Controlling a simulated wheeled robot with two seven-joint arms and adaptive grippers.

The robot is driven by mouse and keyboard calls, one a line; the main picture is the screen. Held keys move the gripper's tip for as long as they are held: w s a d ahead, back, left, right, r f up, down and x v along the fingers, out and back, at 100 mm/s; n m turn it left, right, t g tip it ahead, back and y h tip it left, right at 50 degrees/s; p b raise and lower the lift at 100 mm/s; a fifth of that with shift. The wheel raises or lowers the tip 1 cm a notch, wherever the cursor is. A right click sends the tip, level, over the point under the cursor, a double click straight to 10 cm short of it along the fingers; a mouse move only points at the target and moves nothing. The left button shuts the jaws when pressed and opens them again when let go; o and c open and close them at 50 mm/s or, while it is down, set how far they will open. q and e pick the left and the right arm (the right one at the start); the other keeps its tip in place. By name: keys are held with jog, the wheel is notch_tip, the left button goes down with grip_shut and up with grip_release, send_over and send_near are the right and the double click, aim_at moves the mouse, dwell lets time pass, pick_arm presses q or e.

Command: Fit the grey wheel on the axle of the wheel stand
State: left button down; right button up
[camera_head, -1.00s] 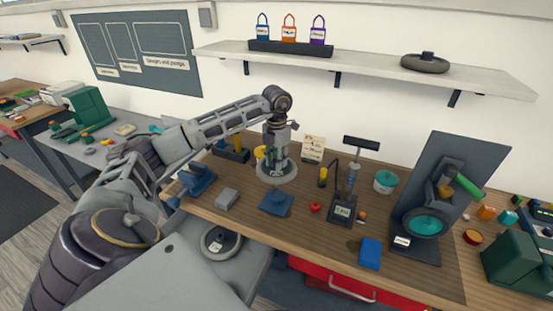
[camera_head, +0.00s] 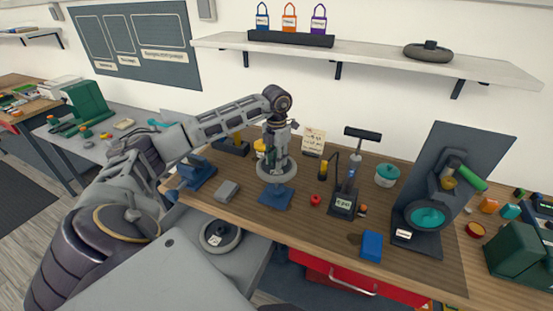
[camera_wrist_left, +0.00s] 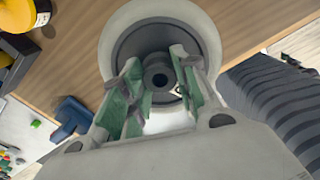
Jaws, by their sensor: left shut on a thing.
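My left gripper (camera_head: 277,155) points down over the wooden bench and is shut on the grey wheel (camera_head: 263,172). In the left wrist view the green-padded fingers (camera_wrist_left: 160,95) hold the hub of the wheel (camera_wrist_left: 207,35), whose pale tyre and dark centre face the camera. The wheel stand (camera_head: 273,199), with a blue base, stands on the bench just below the wheel in the head view. Its axle is mostly hidden by the wheel, and I cannot tell whether the wheel is around it. My right gripper is not in view.
A blue vise (camera_head: 198,174) and a grey block (camera_head: 227,190) lie left of the stand. A red knob (camera_head: 315,200) and a scale-like device (camera_head: 343,203) are to its right. Another wheel (camera_head: 221,236) lies on a grey surface in front.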

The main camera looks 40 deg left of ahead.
pick_arm(q)
jog(key=shift+f, duration=0.25)
dwell(0.7)
dwell(0.8)
jog(key=shift+f+b, duration=0.4)
jog(key=shift+b, duration=0.05)
jog(key=shift+f, duration=0.3)
jog(key=shift+f+b, duration=0.6)
jog(key=shift+f, duration=0.05)
dwell(0.4)
jog(key=shift+f+b, duration=0.4)
jog(key=shift+f, duration=0.35)
jog(key=shift+f+b, duration=0.45)
jog(key=shift+f, duration=0.25)
dwell(0.6)
jog(key=shift+f+b, duration=0.5)
jog(key=shift+f, duration=0.3)
jog(key=shift+f+b, duration=0.35)
jog(key=shift+f, duration=0.25)
dwell(0.6)
